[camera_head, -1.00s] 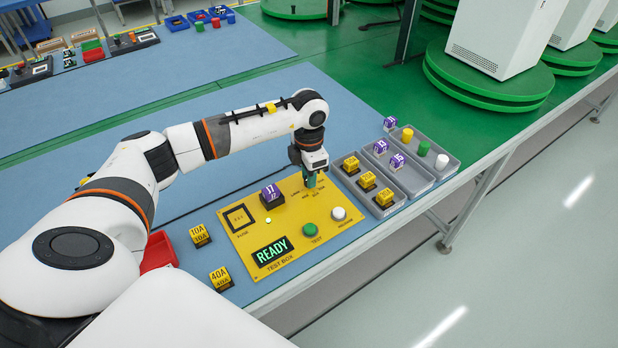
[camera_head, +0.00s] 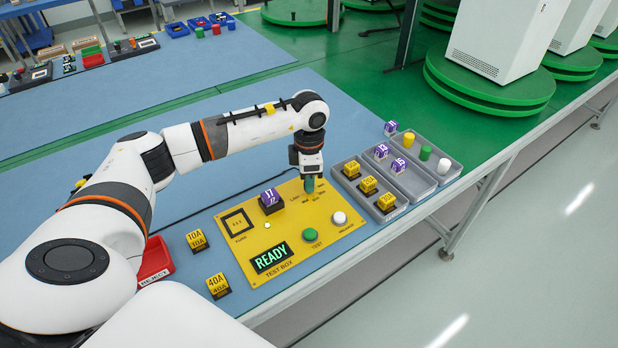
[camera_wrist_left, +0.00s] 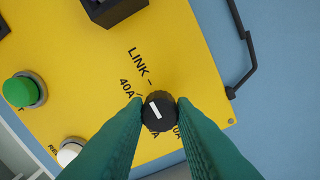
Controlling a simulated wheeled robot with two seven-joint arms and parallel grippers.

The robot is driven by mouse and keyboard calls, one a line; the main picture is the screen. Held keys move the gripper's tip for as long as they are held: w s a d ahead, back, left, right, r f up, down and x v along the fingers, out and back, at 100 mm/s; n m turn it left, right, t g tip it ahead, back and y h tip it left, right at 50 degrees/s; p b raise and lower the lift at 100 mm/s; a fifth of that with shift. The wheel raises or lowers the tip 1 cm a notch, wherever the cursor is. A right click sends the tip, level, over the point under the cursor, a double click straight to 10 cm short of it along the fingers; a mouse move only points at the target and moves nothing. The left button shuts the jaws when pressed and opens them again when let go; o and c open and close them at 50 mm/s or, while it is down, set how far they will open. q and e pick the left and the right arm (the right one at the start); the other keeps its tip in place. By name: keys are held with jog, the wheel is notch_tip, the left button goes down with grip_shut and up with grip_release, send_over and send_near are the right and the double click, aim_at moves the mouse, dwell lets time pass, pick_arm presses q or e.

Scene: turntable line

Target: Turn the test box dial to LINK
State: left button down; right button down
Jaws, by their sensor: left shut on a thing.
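The yellow test box (camera_head: 232,262) lies on the blue mat, its green display (camera_head: 271,258) reading READY. My left gripper (camera_head: 309,184) points down at its far right part, over the dial, which the fingers mostly hide in the head view. In the left wrist view the black dial (camera_wrist_left: 158,117) sits between the green fingertips, which are shut on its sides. Its white mark is tilted, one end toward the upper left, where the printed labels LINK (camera_wrist_left: 137,63) and 40A (camera_wrist_left: 130,88) are. I cannot tell exactly which label it points at. My right gripper is not in view.
A purple block marked 17 (camera_head: 270,197) stands in a dark holder on the box. A green button (camera_head: 310,235) and white button (camera_head: 339,218) are at its near right. Grey trays (camera_head: 412,183) with blocks stand right of it. A red reject tray (camera_head: 157,262) is left.

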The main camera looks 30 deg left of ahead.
pick_arm(q)
jog(key=c, duration=1.2)
grip_release()
jog(key=shift+r, duration=0.1)
notch_tip(320, 180, up, 12)
jog(key=shift+b, duration=0.35)
